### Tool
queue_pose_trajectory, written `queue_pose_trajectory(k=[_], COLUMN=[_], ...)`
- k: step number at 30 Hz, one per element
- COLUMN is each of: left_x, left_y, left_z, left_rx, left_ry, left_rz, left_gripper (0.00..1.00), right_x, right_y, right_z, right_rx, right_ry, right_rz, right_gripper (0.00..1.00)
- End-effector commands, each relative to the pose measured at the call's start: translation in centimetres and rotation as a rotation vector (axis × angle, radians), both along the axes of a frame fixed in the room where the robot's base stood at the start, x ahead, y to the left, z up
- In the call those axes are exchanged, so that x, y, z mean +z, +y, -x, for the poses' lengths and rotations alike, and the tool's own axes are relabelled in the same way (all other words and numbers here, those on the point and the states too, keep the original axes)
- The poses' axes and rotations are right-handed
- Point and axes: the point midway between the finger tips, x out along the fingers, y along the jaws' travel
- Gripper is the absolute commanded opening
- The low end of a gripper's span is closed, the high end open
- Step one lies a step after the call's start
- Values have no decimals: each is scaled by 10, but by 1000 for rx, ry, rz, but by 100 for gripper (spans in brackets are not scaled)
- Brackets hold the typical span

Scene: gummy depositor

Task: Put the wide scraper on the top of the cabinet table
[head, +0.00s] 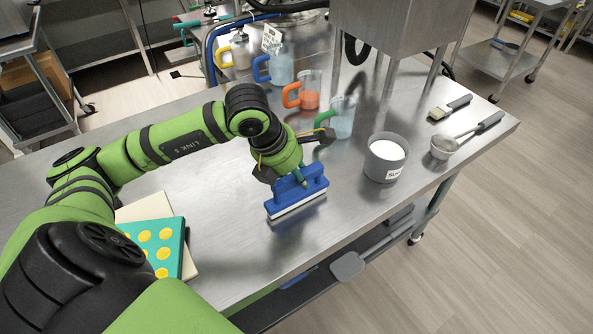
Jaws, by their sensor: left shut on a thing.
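The wide scraper (285,202) is blue with a pale strip along its lower edge. It is near the front middle of the steel table (232,257). My left gripper (300,180) comes down on it from above and is shut on its handle; the gripper hides part of the handle. I cannot tell whether the scraper's lower edge touches the table top or is just above it. My right gripper is not in view. I cannot tell which piece of furniture is the cabinet table.
A grey tub of white powder (384,160) stands right of the scraper. Behind are an orange-filled jug (310,92), a green-handled jug (342,118) and bottles. A brush (450,107) and a sieve (445,147) lie at right. A teal mold (170,235) lies at left.

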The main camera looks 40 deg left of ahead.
Motion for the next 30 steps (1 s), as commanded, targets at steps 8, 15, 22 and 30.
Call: queue_pose_trajectory(k=[8, 15, 22, 30], left_x=[-3, -1, 2, 44], left_y=[0, 0, 0, 8], left_z=[0, 0, 0, 16], left_rx=[0, 0, 0, 1], left_ry=[-1, 0, 0, -5], left_rz=[0, 1, 0, -2], left_gripper=[0, 56, 56, 56], right_x=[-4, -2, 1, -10], right_y=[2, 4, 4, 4], right_z=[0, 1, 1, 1], right_rx=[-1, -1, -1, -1], right_ry=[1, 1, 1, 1], right_rz=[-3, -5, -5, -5], right_gripper=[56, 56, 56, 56])
